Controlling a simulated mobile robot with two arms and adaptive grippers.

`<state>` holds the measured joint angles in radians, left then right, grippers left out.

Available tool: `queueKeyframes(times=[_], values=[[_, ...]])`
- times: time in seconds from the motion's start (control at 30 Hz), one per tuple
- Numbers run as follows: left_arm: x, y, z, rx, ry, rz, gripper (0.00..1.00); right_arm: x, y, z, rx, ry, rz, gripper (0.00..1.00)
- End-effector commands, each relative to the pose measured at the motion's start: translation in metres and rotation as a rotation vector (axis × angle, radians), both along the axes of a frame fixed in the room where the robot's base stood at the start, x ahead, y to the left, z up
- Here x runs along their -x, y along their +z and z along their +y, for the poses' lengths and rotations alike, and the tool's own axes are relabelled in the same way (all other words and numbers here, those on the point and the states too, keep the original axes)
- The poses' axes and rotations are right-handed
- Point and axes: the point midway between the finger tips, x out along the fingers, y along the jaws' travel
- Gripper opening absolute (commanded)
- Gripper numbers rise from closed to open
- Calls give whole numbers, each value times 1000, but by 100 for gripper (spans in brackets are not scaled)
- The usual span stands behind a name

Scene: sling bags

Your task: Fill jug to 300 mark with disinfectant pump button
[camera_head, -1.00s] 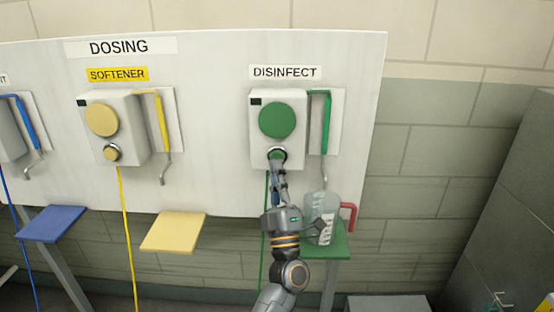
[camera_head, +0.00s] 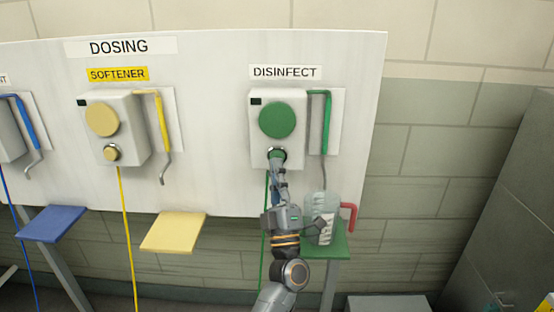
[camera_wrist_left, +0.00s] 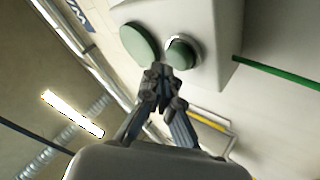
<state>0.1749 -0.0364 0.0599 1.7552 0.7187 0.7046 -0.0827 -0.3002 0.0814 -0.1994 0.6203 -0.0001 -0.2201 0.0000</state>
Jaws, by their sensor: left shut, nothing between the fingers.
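The disinfect dispenser (camera_head: 291,112) is a white box with a large green disc (camera_head: 277,120) and a small green pump button (camera_head: 279,154) below it. The button also shows in the wrist view (camera_wrist_left: 181,53). My left gripper (camera_head: 278,164) is shut and empty, its fingertips at the button's lower edge; I cannot tell if they touch it. A clear jug (camera_head: 326,204) with a red handle (camera_head: 350,215) stands upright on the green shelf (camera_head: 338,251), under the metal spout. My gripper's arm partly covers its left side. The level against its marks is too small to read. My right gripper is not in view.
To the left are the softener dispenser (camera_head: 117,128), its yellow shelf (camera_head: 173,233) and a blue shelf (camera_head: 52,224). A green hose (camera_head: 328,120) runs beside the disinfect box.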

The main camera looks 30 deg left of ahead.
Motion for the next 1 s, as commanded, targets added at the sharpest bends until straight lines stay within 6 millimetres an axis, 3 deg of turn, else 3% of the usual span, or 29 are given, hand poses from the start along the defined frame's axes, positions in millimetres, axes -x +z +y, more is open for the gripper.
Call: queueKeyframes(times=[1.0], values=[[-9,0,6,-1,0,0,0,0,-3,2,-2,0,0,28]])
